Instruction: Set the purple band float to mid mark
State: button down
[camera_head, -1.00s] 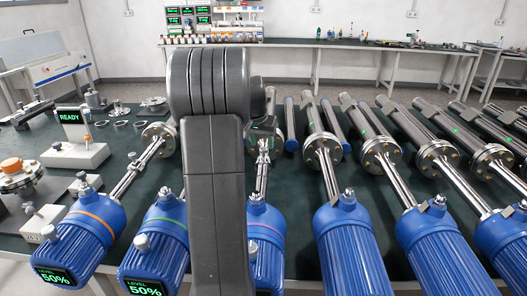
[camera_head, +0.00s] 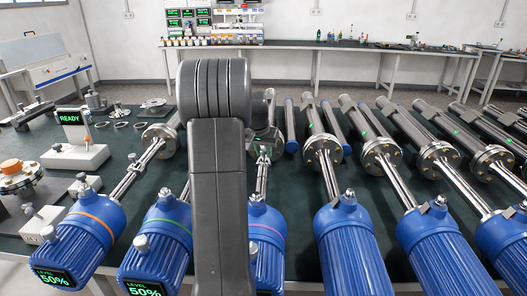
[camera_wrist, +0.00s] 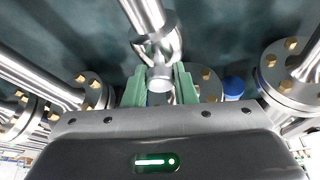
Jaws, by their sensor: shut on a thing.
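The purple-band transmitter (camera_head: 267,245) is a blue ribbed housing with a thin purple-pink band, partly hidden behind my arm. A shiny rod (camera_head: 262,181) runs from it towards the back of the table. A small metal float (camera_head: 263,155) shows on the rod. My gripper (camera_wrist: 159,88) has green fingers in the wrist view, shut on a short metal cylinder that appears to be the float (camera_wrist: 160,77). The rod (camera_wrist: 145,14) also shows above it. In the head view my arm mostly hides the gripper. The purple unit's display is mostly hidden, so its level cannot be read.
The green-band transmitter (camera_head: 162,240) and orange-band transmitter (camera_head: 85,240) at left both read 50%. More blue transmitters (camera_head: 350,245) lie close at right. A stand reading READY (camera_head: 75,150) is at the left. Flanges (camera_wrist: 285,75) flank my gripper in the wrist view.

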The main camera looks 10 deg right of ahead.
jog(key=shift+s+a+b, duration=0.25)
jog(key=shift+s+a, duration=0.05)
jog(key=shift+s, duration=0.65)
jog(key=shift+s+a+b, duration=0.25)
jog(key=shift+s+b, duration=0.05)
jog(key=shift+s, duration=0.7)
jog(key=shift+s+a+b, duration=0.25)
jog(key=shift+s+a, duration=0.05)
jog(key=shift+s, duration=0.65)
jog(key=c, duration=1.2)
grip_release()
jog(key=p+v, duration=0.1)
jog(key=v, duration=1.3)
jog(key=shift+w+d+p, duration=0.1)
jog(key=shift+w+p, duration=0.05)
jog(key=shift+p, duration=0.25)
